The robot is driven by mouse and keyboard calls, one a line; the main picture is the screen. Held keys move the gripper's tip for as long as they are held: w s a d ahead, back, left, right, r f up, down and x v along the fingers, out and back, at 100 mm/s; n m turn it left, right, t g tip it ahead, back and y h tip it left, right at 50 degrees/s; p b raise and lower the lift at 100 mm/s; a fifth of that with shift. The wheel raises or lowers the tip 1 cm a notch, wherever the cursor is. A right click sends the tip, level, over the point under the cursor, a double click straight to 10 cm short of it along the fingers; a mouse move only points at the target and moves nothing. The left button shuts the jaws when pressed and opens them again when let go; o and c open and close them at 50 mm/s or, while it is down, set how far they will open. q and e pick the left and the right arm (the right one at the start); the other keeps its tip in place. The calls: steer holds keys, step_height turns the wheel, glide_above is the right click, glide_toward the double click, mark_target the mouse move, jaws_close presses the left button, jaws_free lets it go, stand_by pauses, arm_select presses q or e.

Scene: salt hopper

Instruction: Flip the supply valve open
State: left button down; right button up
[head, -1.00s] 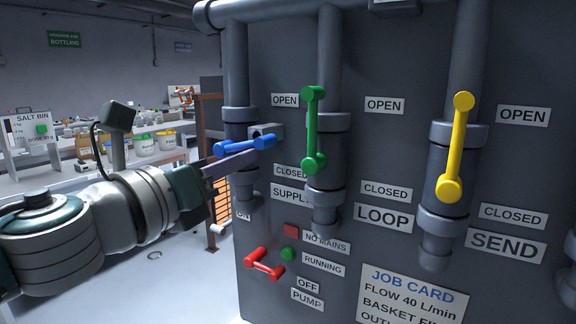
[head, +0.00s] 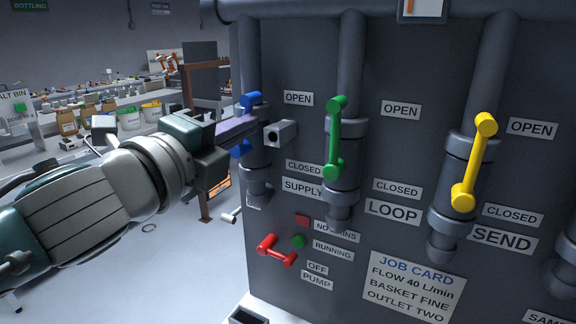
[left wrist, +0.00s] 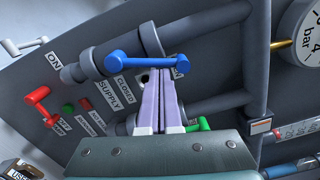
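The supply valve's blue handle (head: 251,100) is on the leftmost pipe of the dark panel, beside the OPEN label (head: 298,98) and above the CLOSED (head: 304,168) and SUPPLY labels. It stands near upright, its middle hidden behind my left gripper (head: 250,125). In the left wrist view the blue handle (left wrist: 145,63) lies across just beyond the tips of my lilac fingers (left wrist: 161,80). The fingers are together with nothing visible between them; whether they touch the handle I cannot tell. My right gripper is not in view.
A grey block with a hole (head: 280,133) sticks out right of the blue handle. The green loop handle (head: 334,140) and yellow send handle (head: 474,162) stand farther right. The red pump handle (head: 277,250) is below. A bench (head: 90,150) stands behind on the left.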

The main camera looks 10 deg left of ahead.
arm_select(q)
steer(key=shift+w+a+r+n+p, duration=0.15)
steer(key=shift+a+r+n+p, duration=0.2)
steer(key=shift+n, duration=0.5)
steer(key=shift+w+a+r+n+p, duration=0.15)
steer(key=shift+a+n+p, duration=0.25)
steer(key=shift+n, duration=0.45)
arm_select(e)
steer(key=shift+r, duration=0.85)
arm_select(q)
steer(key=shift+a+f, duration=0.1)
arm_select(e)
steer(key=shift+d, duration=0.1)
